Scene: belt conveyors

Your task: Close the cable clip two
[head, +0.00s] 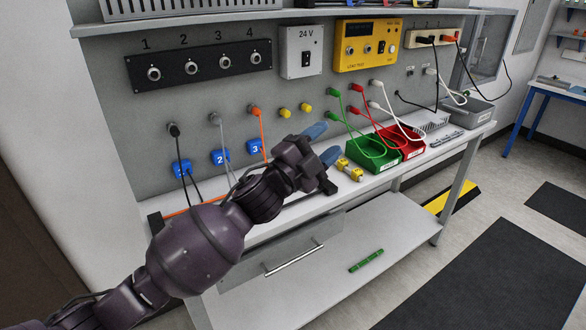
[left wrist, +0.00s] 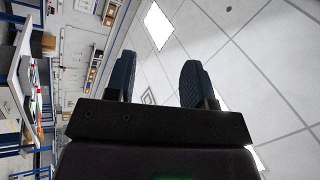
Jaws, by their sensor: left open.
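Cable clip two (head: 220,157) is a small blue block marked 2 on the grey back panel, left of centre in the head view. A grey cable (head: 227,137) hangs from a grey plug down to it. I cannot tell whether its latch stands open. Blue clip one (head: 181,169) is to its left and blue clip three (head: 255,146) to its right. My left gripper (head: 323,143) is open and empty, with blue fingertips apart, right of the clips and clear of them. It also shows open in the left wrist view (left wrist: 158,82), facing the ceiling. My right gripper is out of view.
A yellow item (head: 350,170), a green bin (head: 372,156) and a red bin (head: 411,151) stand on the bench right of my gripper. Looped cables hang over the bins. A drawer (head: 290,250) and lower shelf are below. My left arm covers part of the bench front.

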